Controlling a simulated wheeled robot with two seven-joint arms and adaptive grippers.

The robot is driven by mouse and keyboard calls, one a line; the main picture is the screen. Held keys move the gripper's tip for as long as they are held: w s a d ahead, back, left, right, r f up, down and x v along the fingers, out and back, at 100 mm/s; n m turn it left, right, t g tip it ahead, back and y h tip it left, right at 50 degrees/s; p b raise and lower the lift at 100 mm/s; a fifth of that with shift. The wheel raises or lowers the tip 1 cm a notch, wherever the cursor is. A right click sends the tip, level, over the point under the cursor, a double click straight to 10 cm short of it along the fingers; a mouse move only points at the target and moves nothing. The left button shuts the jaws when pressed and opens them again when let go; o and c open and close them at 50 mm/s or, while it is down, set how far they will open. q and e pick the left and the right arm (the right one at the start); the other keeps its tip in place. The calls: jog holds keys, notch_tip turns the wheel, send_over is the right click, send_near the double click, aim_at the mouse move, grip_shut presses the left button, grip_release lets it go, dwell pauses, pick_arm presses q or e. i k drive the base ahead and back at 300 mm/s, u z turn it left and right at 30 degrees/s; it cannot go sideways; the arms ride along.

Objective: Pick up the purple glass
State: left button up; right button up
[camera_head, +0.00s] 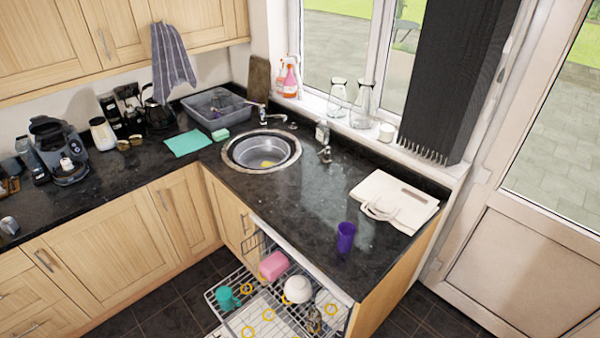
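The purple glass (346,237) stands upright on the black granite worktop (290,216), near its front edge above the open dishwasher. Nothing touches it, and its whole near side is visible. Neither of my grippers shows in the head view.
A cream bag (396,201) lies behind and right of the glass. The round sink (264,149) is farther back. Below, the dishwasher rack (243,315) is pulled out, holding a pink item (273,265), a teal mug (227,297) and a white bowl (298,289). The worktop left of the glass is clear.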

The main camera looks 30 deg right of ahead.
aim_at(346, 230)
jog(key=z, duration=1.3)
jog(key=k, duration=1)
jog(key=z, duration=1.1)
jog(key=i, duration=1.5)
jog(key=u, duration=0.75)
